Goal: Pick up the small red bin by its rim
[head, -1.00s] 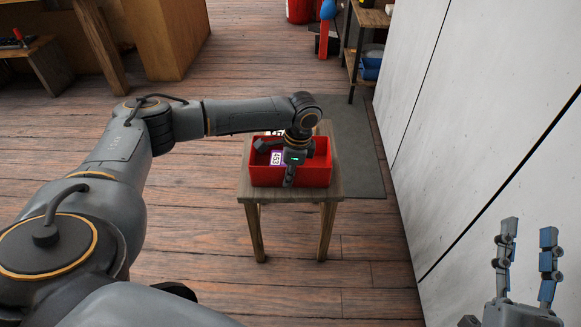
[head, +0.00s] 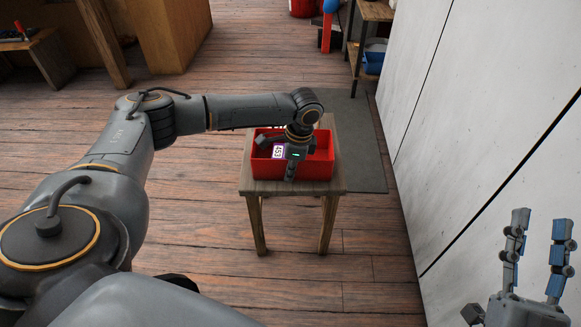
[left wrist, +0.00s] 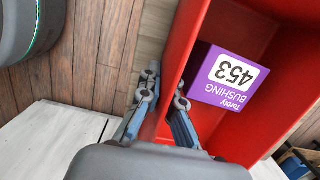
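The small red bin (head: 320,171) stands on a small wooden stool in the head view. My left gripper (head: 290,172) reaches down over its near wall. In the left wrist view, the fingers (left wrist: 165,103) straddle the red bin wall (left wrist: 185,45), one outside and one inside, close against it. They appear shut on the rim. Inside the bin lies a purple box (head: 278,152) with a white label reading 453; in the left wrist view the purple box (left wrist: 211,92) also reads BUSHING. My right gripper (head: 540,245) is open and empty at the lower right.
The wooden stool (head: 247,187) stands on a plank floor, partly over a grey mat (head: 362,150). A pale wall (head: 480,110) runs along the right. A shelf (head: 372,12) with blue items and a wooden cabinet (head: 168,35) stand behind. Floor before the stool is clear.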

